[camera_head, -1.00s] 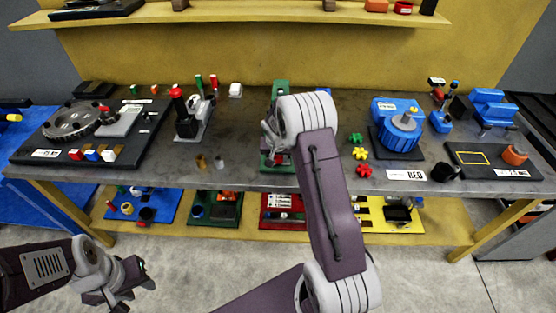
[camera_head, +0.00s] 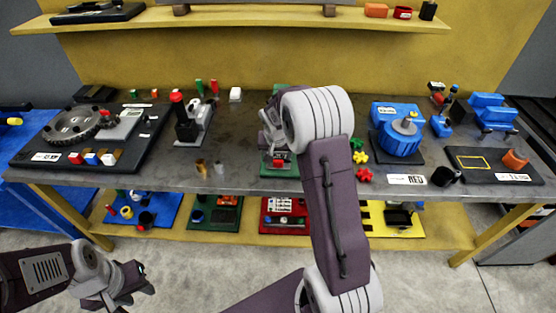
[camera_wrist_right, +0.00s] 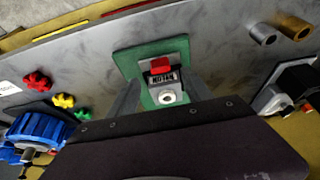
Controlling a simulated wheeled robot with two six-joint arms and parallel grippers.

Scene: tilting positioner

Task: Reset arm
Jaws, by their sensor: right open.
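A fixture on a green base plate (camera_head: 282,171) stands at the middle of the table, mostly hidden by my right arm in the head view. A red block (camera_head: 280,161) shows at its front. The right wrist view shows the green plate (camera_wrist_right: 126,60), the red block (camera_wrist_right: 160,65), a small label and a round light part (camera_wrist_right: 168,97). My right gripper (camera_wrist_right: 160,98) is open, its fingers on either side of the round part; contact cannot be told. My left gripper (camera_head: 142,281) hangs low at the left, away from the table; its jaws are unclear.
A grey gear on a black board (camera_head: 140,148) and a red-topped clamp (camera_head: 178,105) stand left. Star knobs (camera_head: 360,157), a blue motor-like unit (camera_head: 400,138) and a black board (camera_head: 465,174) stand right. Small cylinders (camera_head: 201,167) stand near the front edge.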

